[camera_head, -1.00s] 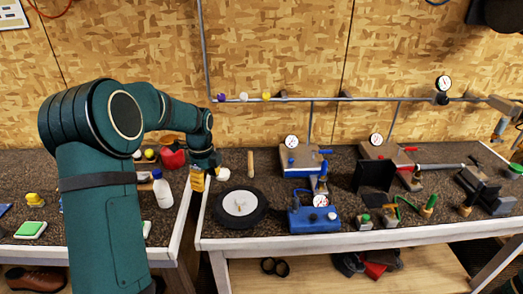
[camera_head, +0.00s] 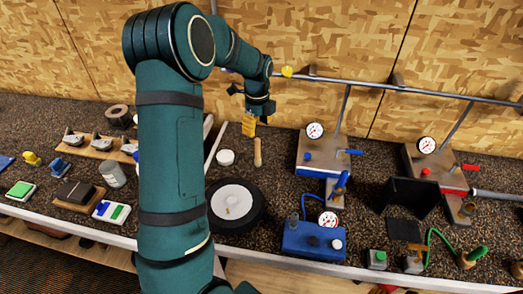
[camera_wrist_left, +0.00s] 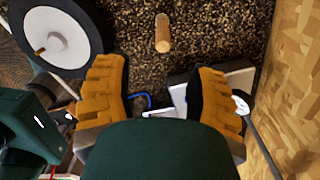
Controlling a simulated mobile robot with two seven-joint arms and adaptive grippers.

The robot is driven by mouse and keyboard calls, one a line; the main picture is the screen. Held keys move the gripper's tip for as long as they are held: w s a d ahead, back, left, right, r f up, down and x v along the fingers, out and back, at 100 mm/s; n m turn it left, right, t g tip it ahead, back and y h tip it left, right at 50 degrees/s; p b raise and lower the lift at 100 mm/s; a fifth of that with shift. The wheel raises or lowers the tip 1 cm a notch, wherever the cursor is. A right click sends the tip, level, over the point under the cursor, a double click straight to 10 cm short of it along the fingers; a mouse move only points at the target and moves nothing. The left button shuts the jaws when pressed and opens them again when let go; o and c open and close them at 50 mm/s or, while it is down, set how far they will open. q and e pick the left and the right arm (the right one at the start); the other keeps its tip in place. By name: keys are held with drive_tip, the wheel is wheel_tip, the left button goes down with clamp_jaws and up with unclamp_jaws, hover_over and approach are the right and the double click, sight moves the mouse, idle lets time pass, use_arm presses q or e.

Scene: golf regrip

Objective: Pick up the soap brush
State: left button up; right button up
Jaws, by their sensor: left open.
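No thing here shows clear bristles, so I cannot say for certain which is the soap brush. A short wooden handle-like stick (camera_head: 257,153) is on the dark bench behind the wheel. It also shows in the left wrist view (camera_wrist_left: 162,33), ahead of the fingers and apart from them. A yellow knobbed item (camera_head: 31,159) and a blue one (camera_head: 59,165) sit at the far left of the bench. My left gripper (camera_head: 250,127), with orange fingers, hangs just behind and above the stick. In the left wrist view its fingers (camera_wrist_left: 158,88) are apart with nothing held. My right gripper is not seen.
A black wheel with a white hub (camera_head: 236,206) lies in front of the stick. A white round lid (camera_head: 226,157) is beside it. A grey-and-blue gauge fixture (camera_head: 322,155) and a blue gauge block (camera_head: 313,240) stand right. A pipe (camera_head: 380,88) runs along the back wall.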

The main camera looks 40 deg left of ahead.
sight(257, 140)
use_arm(q)
wheel_tip(257, 140, down, 7)
drive_tip(key=shift+r, duration=0.15)
drive_tip(key=shift+w+a+f, duration=0.1)
drive_tip(key=shift+f, duration=1.1)
drive_tip(key=shift+w+a+f, duration=0.1)
drive_tip(key=shift+f, duration=1.1)
clamp_jaws()
